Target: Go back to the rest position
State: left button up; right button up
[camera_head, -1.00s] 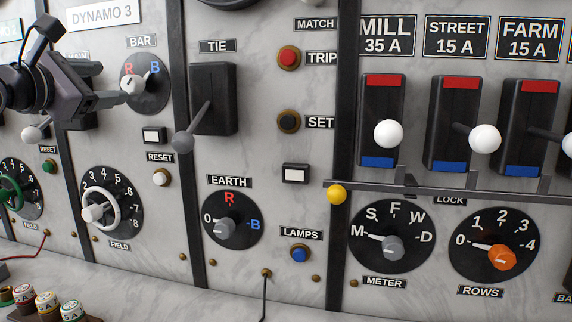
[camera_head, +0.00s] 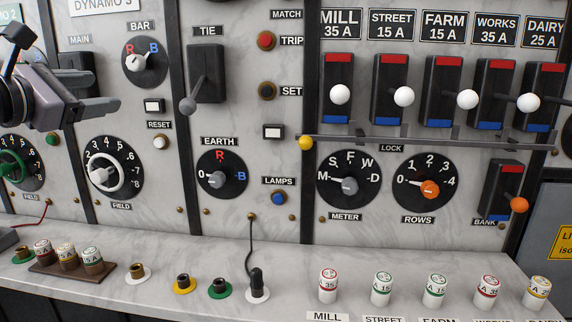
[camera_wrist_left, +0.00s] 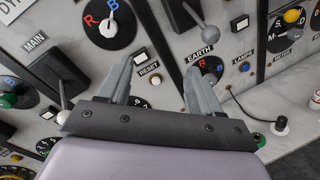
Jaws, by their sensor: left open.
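My left gripper (camera_head: 104,92) is in front of the dynamo 3 panel at the left of the head view, below and left of the BAR knob (camera_head: 146,62). It touches nothing that I can see. In the left wrist view its two grey fingers (camera_wrist_left: 158,85) stand apart with nothing between them. The BAR knob also shows in the left wrist view (camera_wrist_left: 109,24), its pointer turned up toward the B side. My right gripper is not in view.
The TIE lever (camera_head: 188,104) points down. A black cable (camera_head: 251,240) runs to a plug (camera_head: 257,282) on the marble ledge (camera_head: 180,245). Several labelled fuses (camera_head: 328,287) stand along the ledge. The lock bar (camera_head: 400,143) crosses below the feeder switches. Space before the right panels is clear.

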pick_arm(q)
jog(key=s+d+f+n+g+h, duration=0.1)
jog(key=s+d+f+n+h, duration=0.1)
jog(key=d+f+n+h, duration=0.75)
jog(key=s+d+f+n+g+h, duration=0.1)
jog(key=d+f+n, duration=0.2)
jog(key=d+f, duration=0.75)
jog(key=s+a+f+n+t+y, duration=0.1)
jog(key=s+a+f+n+y, duration=0.2)
jog(key=f+n, duration=0.55)
jog(key=s+a+f+n+y, duration=0.1)
jog(key=s+f+n+y, duration=0.25)
jog(key=f+n, duration=0.45)
jog(key=s+a+f+n+t+y, duration=0.1)
jog(key=s+a+f+n+y, duration=0.25)
jog(key=f+n, duration=0.4)
jog(key=s+d+f+n+g+y, duration=0.1)
jog(key=s+f+n+g+y, duration=0.2)
jog(key=s+f, duration=1.1)
notch_tip(320, 180, down, 2)
jog(key=n+g, duration=0.3)
jog(key=n, duration=0.2)
jog(key=shift+s+d+f, duration=0.15)
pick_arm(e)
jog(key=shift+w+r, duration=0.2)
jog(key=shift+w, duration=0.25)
